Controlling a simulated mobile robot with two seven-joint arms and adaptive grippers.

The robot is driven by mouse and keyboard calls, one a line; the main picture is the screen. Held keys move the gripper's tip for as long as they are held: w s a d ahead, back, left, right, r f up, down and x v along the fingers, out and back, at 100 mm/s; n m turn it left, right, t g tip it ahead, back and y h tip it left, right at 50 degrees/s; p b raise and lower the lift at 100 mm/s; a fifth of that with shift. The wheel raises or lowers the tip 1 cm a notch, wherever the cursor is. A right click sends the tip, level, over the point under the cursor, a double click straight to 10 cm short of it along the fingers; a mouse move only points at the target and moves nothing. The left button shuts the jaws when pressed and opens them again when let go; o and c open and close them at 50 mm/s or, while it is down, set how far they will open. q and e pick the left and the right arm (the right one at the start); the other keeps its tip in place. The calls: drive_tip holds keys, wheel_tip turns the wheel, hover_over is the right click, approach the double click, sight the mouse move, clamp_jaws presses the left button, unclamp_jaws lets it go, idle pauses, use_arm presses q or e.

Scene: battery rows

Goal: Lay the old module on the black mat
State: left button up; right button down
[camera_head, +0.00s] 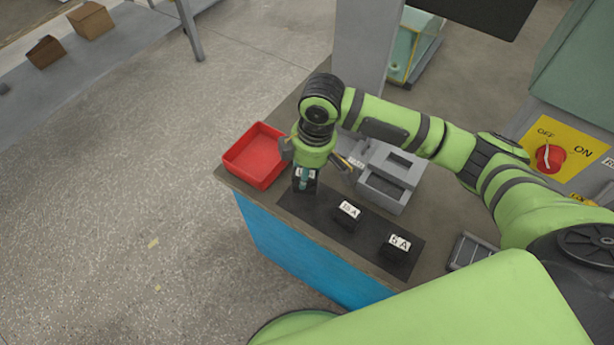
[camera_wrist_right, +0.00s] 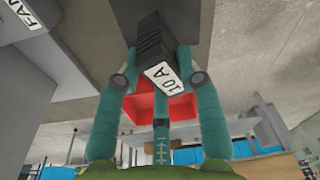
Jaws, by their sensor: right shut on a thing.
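My right gripper (camera_head: 304,173) is shut on a black module (camera_head: 305,186) at the left end of the black mat (camera_head: 325,224). In the right wrist view the fingers (camera_wrist_right: 160,95) grip this ribbed module (camera_wrist_right: 152,42), and its white label reads 10 A. I cannot tell whether its underside touches the mat. A second black module (camera_head: 346,217) with a white label stands mid-mat; its label is too small to read surely. A third module (camera_head: 397,252), labelled 5 A, stands near the mat's right end. My left gripper is not in view.
A red tray (camera_head: 254,155) stands just left of the gripper, at the table's corner. A grey box-like housing (camera_head: 387,188) stands behind the mat. A yellow panel with a red switch (camera_head: 549,158) is at the right. The mat has bare patches between modules.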

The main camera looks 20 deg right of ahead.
sight(313, 172)
drive_tip(key=shift+f, duration=1.65)
drive_tip(key=shift+f, duration=0.1)
drive_tip(key=c, duration=0.8)
unclamp_jaws()
drive_tip(key=r, duration=0.4)
drive_tip(key=d+r, duration=0.1)
drive_tip(key=r, duration=0.7)
drive_tip(key=shift+s+d+r, duration=0.1)
drive_tip(key=shift+s+d, duration=0.05)
drive_tip(key=shift+s, duration=0.25)
